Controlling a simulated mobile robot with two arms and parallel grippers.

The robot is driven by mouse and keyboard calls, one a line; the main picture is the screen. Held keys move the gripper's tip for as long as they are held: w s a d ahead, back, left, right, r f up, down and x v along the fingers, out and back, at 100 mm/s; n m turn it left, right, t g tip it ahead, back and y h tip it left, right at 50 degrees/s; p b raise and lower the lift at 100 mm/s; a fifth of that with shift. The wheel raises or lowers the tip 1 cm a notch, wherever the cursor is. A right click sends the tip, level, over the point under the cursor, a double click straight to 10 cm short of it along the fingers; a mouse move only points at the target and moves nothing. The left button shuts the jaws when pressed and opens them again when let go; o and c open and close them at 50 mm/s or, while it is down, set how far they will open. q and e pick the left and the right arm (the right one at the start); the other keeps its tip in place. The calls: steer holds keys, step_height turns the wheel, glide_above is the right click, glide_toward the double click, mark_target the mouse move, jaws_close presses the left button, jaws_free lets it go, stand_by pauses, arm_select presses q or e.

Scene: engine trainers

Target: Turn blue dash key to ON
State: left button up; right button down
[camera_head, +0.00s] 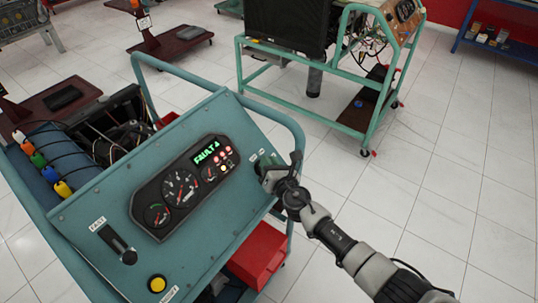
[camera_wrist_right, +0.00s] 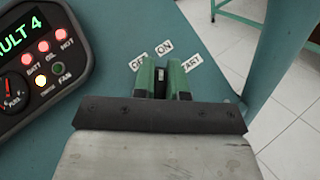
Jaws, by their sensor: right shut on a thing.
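The blue-green dash panel (camera_head: 215,120) carries a black gauge cluster (camera_head: 180,187) that reads FAULT 4, and it also shows in the right wrist view (camera_wrist_right: 35,60). My right gripper (camera_head: 266,166) is at the key switch on the panel's right side. In the wrist view its green-padded fingers (camera_wrist_right: 162,82) are closed together below the OFF label (camera_wrist_right: 138,60), ON label (camera_wrist_right: 165,46) and START label (camera_wrist_right: 191,63). The key itself is hidden between the fingers; no blue shows and its angle cannot be told. My left gripper is not in view.
A black slider marked FAST (camera_head: 118,243) and a yellow button (camera_head: 157,284) sit on the panel's lower left. A green tube rail (camera_head: 290,125) curves around the panel's right edge. A red box (camera_head: 258,252) is below. Another green-framed trainer (camera_head: 385,95) stands behind; white floor is clear at right.

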steer(key=shift+s+f+m+h+p, duration=0.15)
steer(key=shift+f+m+h+p, duration=0.1)
steer(key=shift+m+h+p, duration=0.45)
steer(key=shift+f, duration=0.1)
steer(key=c, duration=1.2)
jaws_free()
steer(key=shift+s, duration=0.1)
steer(key=shift+o, duration=0.2)
steer(key=shift+w, duration=0.2)
